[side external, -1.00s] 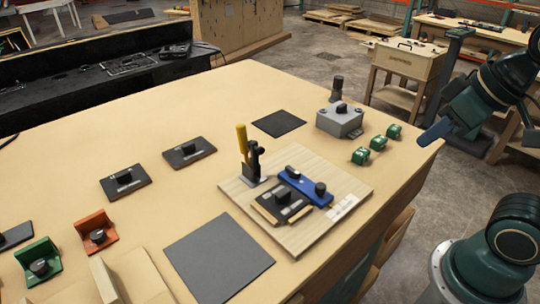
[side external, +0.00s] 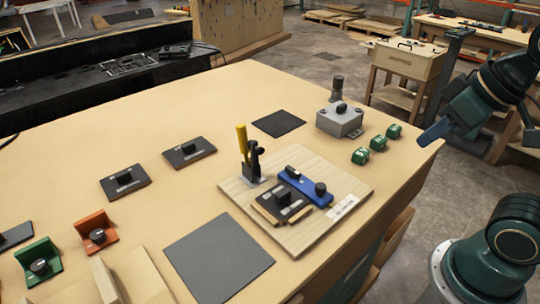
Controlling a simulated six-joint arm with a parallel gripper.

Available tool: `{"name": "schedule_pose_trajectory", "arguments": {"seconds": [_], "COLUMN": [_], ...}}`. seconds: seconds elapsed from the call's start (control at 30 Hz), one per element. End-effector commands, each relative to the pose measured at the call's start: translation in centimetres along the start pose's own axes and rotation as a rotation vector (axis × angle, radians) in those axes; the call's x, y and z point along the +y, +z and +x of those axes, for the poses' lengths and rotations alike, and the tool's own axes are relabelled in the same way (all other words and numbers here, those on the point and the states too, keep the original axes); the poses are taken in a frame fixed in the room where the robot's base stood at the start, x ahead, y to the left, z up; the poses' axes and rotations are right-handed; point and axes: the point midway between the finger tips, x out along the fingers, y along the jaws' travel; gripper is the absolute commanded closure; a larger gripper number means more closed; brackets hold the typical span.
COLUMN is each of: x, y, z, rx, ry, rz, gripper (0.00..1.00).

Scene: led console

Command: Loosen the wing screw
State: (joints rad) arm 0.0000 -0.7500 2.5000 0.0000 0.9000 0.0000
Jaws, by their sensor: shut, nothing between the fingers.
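My gripper (side external: 432,134) is at the right, beyond the table's right corner, with its fingers shut and empty. It is apart from everything on the table. A grey box (side external: 338,122) near the back right of the table carries a black wing-shaped knob (side external: 342,107). A wooden board (side external: 290,240) in the middle holds a black block (side external: 283,203) with a dark knob, a blue bar (side external: 302,186) with a round black knob (side external: 320,188), and a toggle clamp with an upright yellow handle (side external: 242,139). I cannot tell which of these knobs is the wing screw.
Black plates with knobs (side external: 124,180) and an orange bracket (side external: 97,232) are at the left. A grey mat (side external: 218,258) and a smaller dark mat (side external: 279,123) lie bare. The table's back left is clear.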

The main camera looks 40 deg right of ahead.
Motion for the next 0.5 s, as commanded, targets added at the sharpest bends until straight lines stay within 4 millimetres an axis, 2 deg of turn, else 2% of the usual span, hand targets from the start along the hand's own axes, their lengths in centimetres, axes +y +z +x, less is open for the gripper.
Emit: {"name": "schedule_pose_trajectory", "arguments": {"seconds": [0.1,0.4,0.5], "x": [0.0,-0.2,-0.5], "y": [0.0,-0.9,-1.9], "z": [0.0,-0.1,-0.1], "rx": [0.000,-0.021,-0.044], "ry": [0.000,-0.005,-0.007], "rz": [0.000,0.060,0.131], "gripper": [1.00,0.42,0.42]}}
